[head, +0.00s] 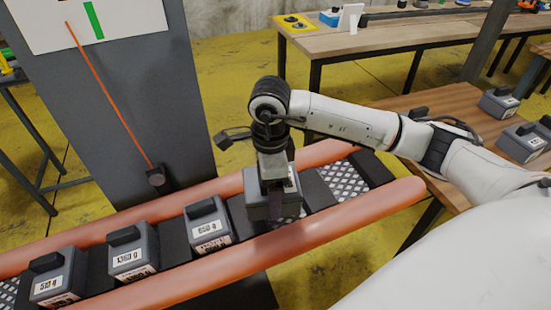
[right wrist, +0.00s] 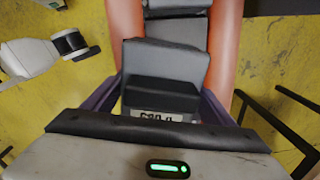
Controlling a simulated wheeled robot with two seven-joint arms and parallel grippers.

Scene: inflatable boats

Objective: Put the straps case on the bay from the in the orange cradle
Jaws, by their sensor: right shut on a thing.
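My right gripper (head: 272,182) points down and is shut on a dark grey case (head: 258,208) over the orange cradle (head: 345,228). The case's white label is mostly hidden by the gripper. In the right wrist view the case (right wrist: 163,62) sits between the fingers, its label partly covered and not readable. The case is over a mesh-floored bay, between dark dividers; I cannot tell whether it touches the floor. Three similar labelled cases (head: 207,222), (head: 131,252), (head: 53,278) stand in bays to the left. My left gripper is not in view.
A wooden table (head: 440,112) at the right holds more grey cases (head: 522,140). An empty mesh bay (head: 343,178) lies right of the held case. A grey column (head: 130,110) with an orange pointer (head: 112,100) stands behind the cradle. A workbench (head: 400,32) is at the back.

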